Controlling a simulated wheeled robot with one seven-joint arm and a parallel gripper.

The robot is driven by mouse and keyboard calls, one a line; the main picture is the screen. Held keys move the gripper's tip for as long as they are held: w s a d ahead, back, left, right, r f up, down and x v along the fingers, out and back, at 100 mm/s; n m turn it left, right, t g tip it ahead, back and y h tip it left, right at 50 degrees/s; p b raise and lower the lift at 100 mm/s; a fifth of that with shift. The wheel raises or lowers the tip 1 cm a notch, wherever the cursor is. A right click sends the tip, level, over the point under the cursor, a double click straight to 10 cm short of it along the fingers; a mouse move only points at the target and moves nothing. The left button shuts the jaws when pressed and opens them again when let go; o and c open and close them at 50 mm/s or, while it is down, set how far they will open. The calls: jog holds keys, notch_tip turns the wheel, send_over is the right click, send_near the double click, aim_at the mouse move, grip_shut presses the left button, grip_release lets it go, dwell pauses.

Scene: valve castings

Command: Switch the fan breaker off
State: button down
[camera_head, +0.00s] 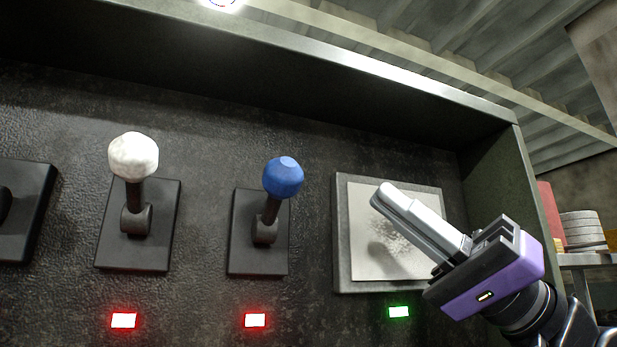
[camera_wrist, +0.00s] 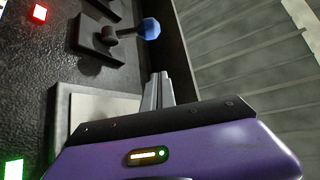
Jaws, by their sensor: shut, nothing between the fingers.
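A lever with a white knob (camera_head: 133,157) and a lever with a blue knob (camera_head: 283,177) stand on dark base plates on the black panel. Both knobs point up, and a red light (camera_head: 255,320) is lit below the blue one. The blue knob also shows in the wrist view (camera_wrist: 151,28). A pale square plate in a grey frame (camera_head: 340,270) is at the right, with a lit green light (camera_head: 399,312) below it. My gripper (camera_head: 380,195) is shut and empty in front of that plate, right of the blue lever and apart from it. No label shows which is the fan breaker.
A part of another dark base (camera_head: 35,210) is cut off at the left edge. The cabinet's overhanging top (camera_head: 350,65) and right side wall (camera_head: 500,180) bound the panel. A shelf with stacked round things (camera_head: 582,230) stands outside at the right.

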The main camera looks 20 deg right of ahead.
notch_tip(320, 180, up, 5)
jog(key=p, duration=0.6)
send_over(274, 204)
jog(key=s+d, duration=0.1)
jog(key=d, duration=0.4)
jog(key=shift+s+a+f, duration=0.5)
jog(key=shift+a+f, duration=0.15)
jog(key=shift+f, duration=0.2)
jog(key=shift+f+b, duration=0.15)
jog(key=shift+b, duration=0.15)
